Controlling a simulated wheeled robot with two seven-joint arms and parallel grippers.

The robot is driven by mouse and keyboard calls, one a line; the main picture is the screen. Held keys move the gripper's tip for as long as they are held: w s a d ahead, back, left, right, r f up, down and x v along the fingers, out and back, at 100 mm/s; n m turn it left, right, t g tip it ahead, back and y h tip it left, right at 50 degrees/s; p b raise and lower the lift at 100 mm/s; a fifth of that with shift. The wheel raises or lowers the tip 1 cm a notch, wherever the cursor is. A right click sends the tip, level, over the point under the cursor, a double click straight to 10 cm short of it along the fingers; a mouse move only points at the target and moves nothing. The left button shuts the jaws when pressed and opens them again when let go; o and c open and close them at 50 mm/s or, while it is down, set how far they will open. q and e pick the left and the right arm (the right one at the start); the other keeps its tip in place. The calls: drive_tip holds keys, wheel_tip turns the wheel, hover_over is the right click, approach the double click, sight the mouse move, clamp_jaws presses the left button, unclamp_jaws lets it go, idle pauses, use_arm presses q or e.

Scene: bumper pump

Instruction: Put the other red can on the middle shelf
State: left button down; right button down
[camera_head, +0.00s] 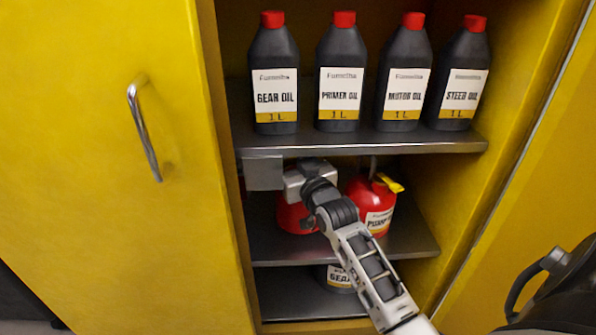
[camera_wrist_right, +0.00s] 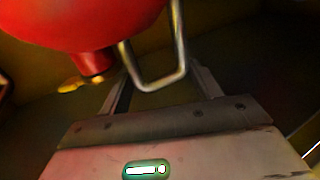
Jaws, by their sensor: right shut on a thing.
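A red can (camera_head: 296,216) shows behind my right arm, over the left part of the middle shelf (camera_head: 405,243). My right gripper (camera_head: 308,178) is at its top, just below the upper shelf. The right wrist view shows a red can (camera_wrist_right: 80,22) close up, with its wire handle (camera_wrist_right: 160,84) between the fingers of my gripper (camera_wrist_right: 162,82). The gripper is shut on this handle. I cannot tell whether the can touches the shelf. A second red can (camera_head: 378,210) with a yellow spout and a white label stands to the right on the middle shelf. My left gripper is out of view.
Several dark bottles with red caps (camera_head: 340,72) stand on the upper shelf (camera_head: 370,143). A dark container (camera_head: 338,277) stands on the bottom shelf (camera_head: 290,300). The yellow cabinet door with its handle (camera_head: 144,130) is at left. Cabinet walls leave little room around the arm.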

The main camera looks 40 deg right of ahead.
wheel_tip(320, 180, down, 2)
drive_tip(key=shift+f+b, duration=0.2)
drive_tip(key=shift+b, duration=0.55)
drive_tip(key=shift+f, duration=0.3)
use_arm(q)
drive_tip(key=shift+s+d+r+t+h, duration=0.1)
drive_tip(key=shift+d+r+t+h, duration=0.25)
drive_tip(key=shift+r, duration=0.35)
use_arm(e)
drive_tip(key=shift+r, duration=0.1)
drive_tip(key=c, duration=0.7)
unclamp_jaws()
drive_tip(key=shift+f, duration=0.5)
drive_tip(key=o, duration=0.4)
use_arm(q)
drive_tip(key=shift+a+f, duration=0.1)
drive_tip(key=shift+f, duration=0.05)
use_arm(e)
drive_tip(key=shift+r, duration=0.1)
